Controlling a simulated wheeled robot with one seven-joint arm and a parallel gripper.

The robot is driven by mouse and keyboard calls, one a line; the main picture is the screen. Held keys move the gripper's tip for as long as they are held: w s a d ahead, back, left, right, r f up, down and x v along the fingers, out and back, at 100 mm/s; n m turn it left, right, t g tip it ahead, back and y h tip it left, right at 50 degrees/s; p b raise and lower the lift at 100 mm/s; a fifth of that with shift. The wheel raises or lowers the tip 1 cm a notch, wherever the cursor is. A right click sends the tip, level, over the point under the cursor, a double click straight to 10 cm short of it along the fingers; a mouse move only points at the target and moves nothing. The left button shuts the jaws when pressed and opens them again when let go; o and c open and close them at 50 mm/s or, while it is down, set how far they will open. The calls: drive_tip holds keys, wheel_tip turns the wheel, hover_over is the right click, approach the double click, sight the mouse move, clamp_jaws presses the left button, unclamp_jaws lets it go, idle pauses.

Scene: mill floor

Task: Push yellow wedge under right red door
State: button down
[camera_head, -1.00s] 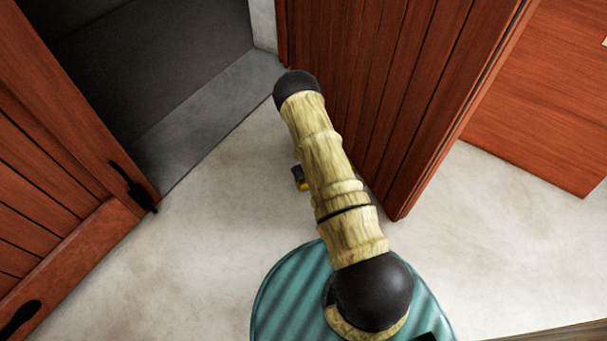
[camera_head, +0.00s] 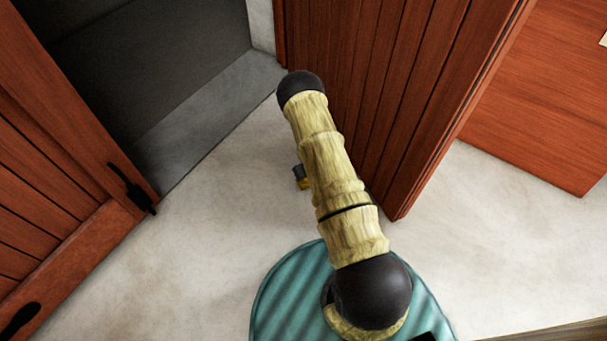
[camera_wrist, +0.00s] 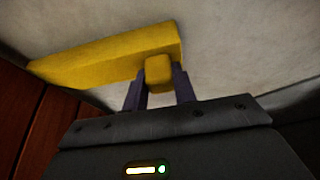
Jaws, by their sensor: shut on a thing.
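The yellow wedge (camera_wrist: 105,58) lies on the pale floor in the wrist view, its long body reaching to the left toward red-brown boards. A small yellow block-like grip on it (camera_wrist: 158,72) sits between the fingers of my gripper (camera_wrist: 160,85), which is shut on it. In the head view my arm hides most of the wedge and gripper; only a small dark and yellow bit (camera_head: 303,183) shows left of the arm. The right red door (camera_head: 400,100) stands open, its lower corner just right of my arm. I cannot tell whether the wedge touches the door.
The left red door (camera_head: 60,170), with black handles, stands open at the left. Between the doors is a dark grey opening with a grey sill (camera_head: 205,115). A red-brown panel (camera_head: 545,100) is at the right. Pale floor (camera_head: 220,235) is clear between the doors.

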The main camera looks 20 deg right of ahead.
drive_tip(key=shift+s+d+f, duration=0.15)
drive_tip(key=shift+d, duration=0.5)
drive_tip(key=c, duration=1.1)
unclamp_jaws()
drive_tip(key=shift+o, duration=0.2)
drive_tip(key=shift+a, duration=0.15)
drive_tip(key=p+v, duration=0.9)
drive_tip(key=v, duration=0.8)
drive_tip(key=shift+r+p, duration=0.25)
drive_tip(key=shift+p, duration=0.15)
drive_tip(key=shift+a, duration=0.1)
drive_tip(key=shift+r, duration=0.1)
